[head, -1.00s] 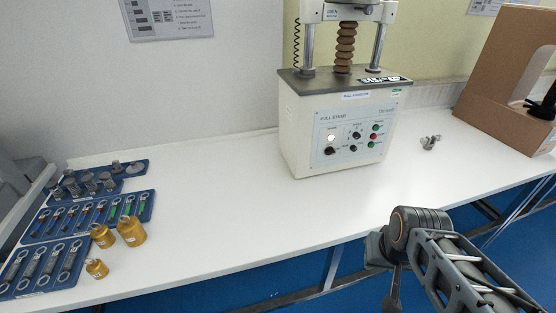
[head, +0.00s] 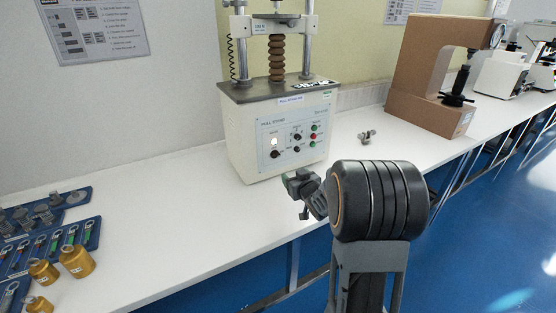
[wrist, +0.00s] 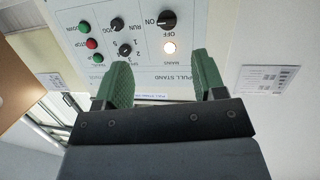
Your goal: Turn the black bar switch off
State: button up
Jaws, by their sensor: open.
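The black bar switch (head: 275,154) is a round black knob with a raised bar, low on the left of the pull stand's front panel. In the wrist view the switch (wrist: 167,20) appears upside down, between printed ON and OFF labels. The bar's exact direction is too small to tell. The mains lamp (wrist: 169,47) beside it is lit. My gripper (wrist: 164,68) is open and empty, its two green fingers toward the panel, with the lamp and switch showing beyond the gap. In the head view my gripper (head: 292,183) is in front of the panel, apart from it.
The pull stand (head: 250,140) stands on the white bench (head: 190,215). Two other knobs and red and green buttons (wrist: 91,43) share its panel. A small metal part (head: 367,136) and a brown tester (head: 415,85) are to the right; brass weights (head: 77,261) are at left.

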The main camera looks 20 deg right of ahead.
aim_at(277, 156)
jog(key=w, duration=0.4)
jog(key=w+t+y, duration=0.1)
jog(key=w, duration=0.4)
jog(key=w+f+n+t+y+p, duration=0.1)
jog(key=w, duration=0.4)
jog(key=shift+w+a, duration=0.15)
jog(key=shift+w, duration=0.1)
jog(key=c, duration=0.9)
